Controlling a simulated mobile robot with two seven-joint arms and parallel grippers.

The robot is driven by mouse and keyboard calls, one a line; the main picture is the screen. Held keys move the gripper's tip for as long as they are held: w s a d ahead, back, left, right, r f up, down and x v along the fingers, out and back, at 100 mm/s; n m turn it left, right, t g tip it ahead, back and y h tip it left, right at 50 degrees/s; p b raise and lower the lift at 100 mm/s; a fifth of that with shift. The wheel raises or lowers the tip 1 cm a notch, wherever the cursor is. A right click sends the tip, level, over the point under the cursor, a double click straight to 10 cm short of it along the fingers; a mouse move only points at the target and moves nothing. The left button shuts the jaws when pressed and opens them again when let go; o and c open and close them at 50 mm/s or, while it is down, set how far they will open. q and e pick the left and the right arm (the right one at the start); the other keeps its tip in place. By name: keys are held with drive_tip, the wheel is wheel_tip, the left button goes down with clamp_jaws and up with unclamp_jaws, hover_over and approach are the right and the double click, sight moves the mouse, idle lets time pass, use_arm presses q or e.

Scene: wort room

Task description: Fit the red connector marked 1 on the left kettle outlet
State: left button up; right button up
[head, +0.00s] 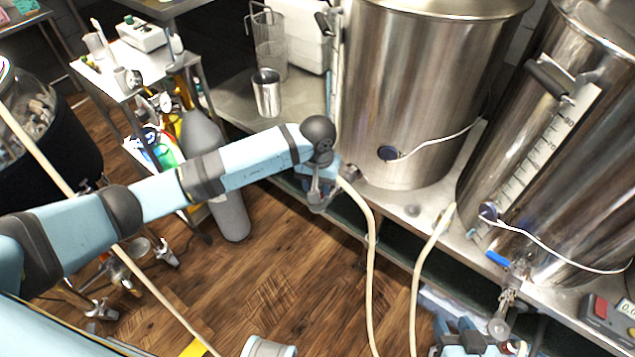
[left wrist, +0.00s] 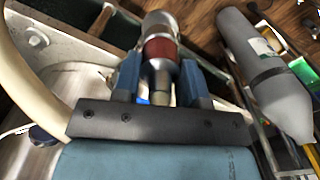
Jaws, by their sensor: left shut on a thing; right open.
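The red connector (left wrist: 160,50), a silver fitting with a dull red band, sits between the fingers of my left gripper (left wrist: 158,80) in the left wrist view. That gripper is shut on it; no number is legible. In the head view my left gripper (head: 322,192) is low at the left side of the left kettle (head: 430,90), over the bench's front edge. My right gripper (head: 460,332) is open at the bottom edge, below the right kettle's outlet (head: 507,295), and partly cut off.
A cream hose (head: 372,260) hangs from beside my left gripper; another hose (head: 425,260) runs to the bench edge. The right kettle (head: 560,150) has a blue-handled valve (head: 497,258). A grey gas cylinder (head: 215,165) stands left. Wooden floor (head: 290,270) lies below.

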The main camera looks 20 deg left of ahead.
use_arm(q)
drive_tip(key=shift+f+b, duration=0.4)
drive_tip(key=shift+f, duration=0.15)
use_arm(e)
drive_tip(key=shift+f, duration=0.45)
use_arm(q)
drive_tip(key=shift+f+b, duration=0.3)
drive_tip(key=shift+f, duration=0.05)
drive_tip(key=o, duration=1.1)
use_arm(e)
drive_tip(key=shift+r, duration=0.1)
use_arm(q)
wheel_tip(320, 180, up, 4)
drive_tip(key=shift+w+f+p, duration=0.1)
drive_tip(key=shift+f+p, duration=0.15)
drive_tip(key=shift+p, duration=0.15)
wheel_tip(320, 180, up, 10)
drive_tip(key=p, duration=0.1)
drive_tip(key=shift+r, duration=0.2)
use_arm(e)
drive_tip(key=shift+r, duration=0.85)
